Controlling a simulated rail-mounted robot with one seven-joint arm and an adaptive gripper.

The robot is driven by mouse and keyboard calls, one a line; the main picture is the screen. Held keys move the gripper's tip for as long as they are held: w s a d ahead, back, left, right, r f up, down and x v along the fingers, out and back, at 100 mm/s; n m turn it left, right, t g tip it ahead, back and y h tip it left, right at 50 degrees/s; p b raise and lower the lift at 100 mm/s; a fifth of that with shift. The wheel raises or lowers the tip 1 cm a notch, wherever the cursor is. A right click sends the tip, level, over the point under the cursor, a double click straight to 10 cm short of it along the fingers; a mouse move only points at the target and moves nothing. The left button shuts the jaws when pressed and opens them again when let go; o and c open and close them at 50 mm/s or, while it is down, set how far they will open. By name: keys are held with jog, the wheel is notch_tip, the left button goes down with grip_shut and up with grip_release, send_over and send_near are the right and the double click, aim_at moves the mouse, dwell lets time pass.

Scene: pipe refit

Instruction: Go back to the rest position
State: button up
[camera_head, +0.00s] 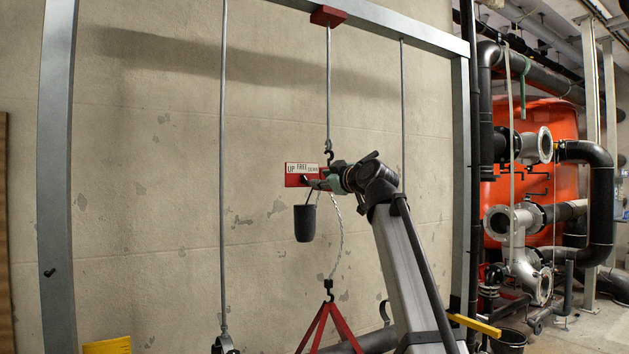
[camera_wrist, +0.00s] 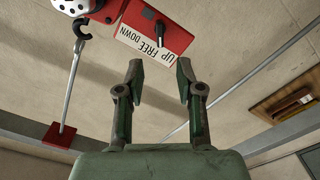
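My gripper (camera_wrist: 159,70) is open in the wrist view, with two green-grey fingers apart and nothing between them. A red hoist body (camera_wrist: 118,18) with a white label reading UP, FREE, DOWN (camera_wrist: 148,42) lies just beyond the fingertips. The label also shows in the head view (camera_head: 302,168), at the end of my arm. There my gripper (camera_head: 318,184) overlaps the hoist, and I cannot tell whether they touch. A dark cup-shaped container (camera_head: 304,222) hangs below the hoist.
A steel frame (camera_head: 55,180) surrounds the hoist, with hanging rods (camera_head: 223,150) and a chain (camera_head: 338,240). A red triangular hanger (camera_head: 328,325) hangs low. Pipes and flanges (camera_head: 520,220) stand at right before an orange tank (camera_head: 560,120). The wall behind is bare.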

jog(key=shift+v, duration=1.15)
